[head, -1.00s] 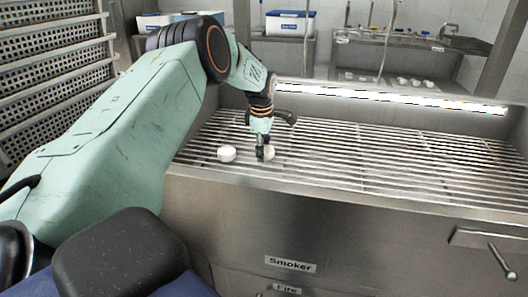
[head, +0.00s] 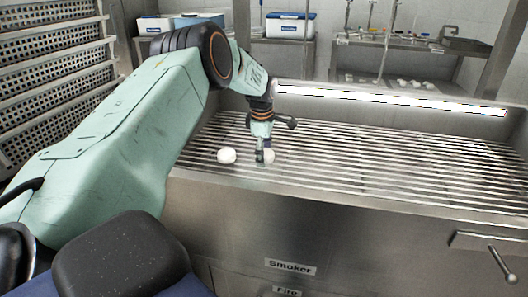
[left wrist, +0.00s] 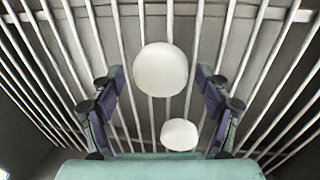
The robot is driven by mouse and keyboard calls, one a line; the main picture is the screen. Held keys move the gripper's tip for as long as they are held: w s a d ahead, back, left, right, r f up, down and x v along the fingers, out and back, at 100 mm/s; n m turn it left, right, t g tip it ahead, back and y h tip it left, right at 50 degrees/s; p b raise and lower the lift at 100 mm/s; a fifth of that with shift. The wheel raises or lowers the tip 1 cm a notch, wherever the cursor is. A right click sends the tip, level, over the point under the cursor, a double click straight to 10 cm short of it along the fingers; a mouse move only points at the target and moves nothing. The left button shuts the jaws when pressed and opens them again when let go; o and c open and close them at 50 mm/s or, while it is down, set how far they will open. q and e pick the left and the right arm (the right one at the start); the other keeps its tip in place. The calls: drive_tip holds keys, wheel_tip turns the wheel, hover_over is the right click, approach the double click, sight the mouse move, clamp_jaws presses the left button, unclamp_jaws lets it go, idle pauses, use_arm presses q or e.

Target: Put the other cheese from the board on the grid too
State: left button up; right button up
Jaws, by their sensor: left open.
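Two round white cheeses lie on the metal grid (head: 400,165) of the smoker. One cheese (head: 227,156) is near the grid's front left; the other cheese (head: 269,156) is just right of it, partly hidden behind my left gripper (head: 262,158). In the left wrist view, a larger-looking cheese (left wrist: 161,70) and a smaller-looking cheese (left wrist: 179,134) rest on the bars. My left gripper (left wrist: 160,105) is open there, its fingers apart on either side, touching neither cheese that I can see. The board cannot be made out. My right gripper is not in view.
The smoker's steel front (head: 340,225) has a raised edge, with a handle (head: 500,262) at right. Perforated racks (head: 50,75) stand at left. A back shelf (head: 400,45) holds small white items. The grid's middle and right are clear.

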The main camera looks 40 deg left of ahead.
use_arm(q)
drive_tip(key=shift+w+r, duration=0.1)
drive_tip(key=shift+r, duration=0.4)
wheel_tip(320, 180, up, 11)
drive_tip(key=s+p, duration=0.1)
drive_tip(key=p, duration=0.2)
drive_tip(key=shift+s+d+r+p, duration=0.2)
drive_tip(key=shift+s+d+p, duration=0.15)
drive_tip(key=shift+w+f, duration=0.1)
drive_tip(key=shift+f, duration=0.05)
